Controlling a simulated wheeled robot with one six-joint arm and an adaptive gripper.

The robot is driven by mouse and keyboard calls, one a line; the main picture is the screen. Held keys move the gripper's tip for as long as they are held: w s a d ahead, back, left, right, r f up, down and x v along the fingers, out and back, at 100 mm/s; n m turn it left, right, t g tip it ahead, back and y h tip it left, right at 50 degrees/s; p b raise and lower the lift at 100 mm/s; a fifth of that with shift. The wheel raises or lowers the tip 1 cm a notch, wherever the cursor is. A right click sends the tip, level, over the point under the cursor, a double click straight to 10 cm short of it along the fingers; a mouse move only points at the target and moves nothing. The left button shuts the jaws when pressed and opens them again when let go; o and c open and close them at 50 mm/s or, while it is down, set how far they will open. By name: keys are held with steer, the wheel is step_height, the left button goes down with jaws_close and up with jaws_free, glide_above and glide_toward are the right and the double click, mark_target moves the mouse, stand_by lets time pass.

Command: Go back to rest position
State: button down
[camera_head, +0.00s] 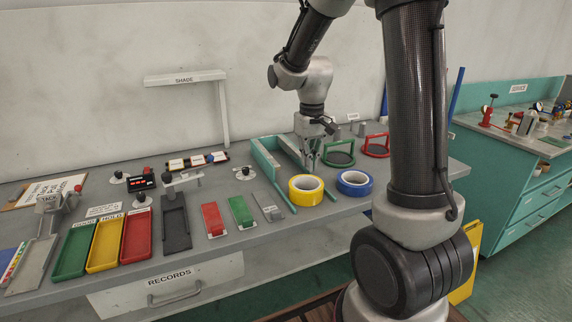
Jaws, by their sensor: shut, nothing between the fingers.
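My gripper (309,160) points down over the right half of the grey bench (270,225). It is shut and holds nothing. It is just behind a yellow tape roll (305,195), between a teal rail fixture (266,160) and a round stand with a green rim (339,145). Whether the fingertips touch the bench is too small to tell. The yellow roll and a blue tape roll (341,187) lie flat near the front edge, side by side. My arm comes down from the top of the picture.
Green, yellow and red trays (137,250) stand at the front left. A red-rimmed stand (388,148) is right of the green one. A white shade post (224,112) rises at the back. A teal service bench (520,190) is at the right, across green floor.

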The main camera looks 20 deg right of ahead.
steer(key=s+r+t, duration=0.2)
steer(key=s+r, duration=0.4)
steer(key=s, duration=0.4)
steer(key=s+r+t, duration=0.2)
steer(key=s+r, duration=0.4)
steer(key=s, duration=0.5)
steer(key=shift+s+r, duration=0.2)
steer(key=shift+r, duration=0.15)
steer(key=shift+d, duration=0.1)
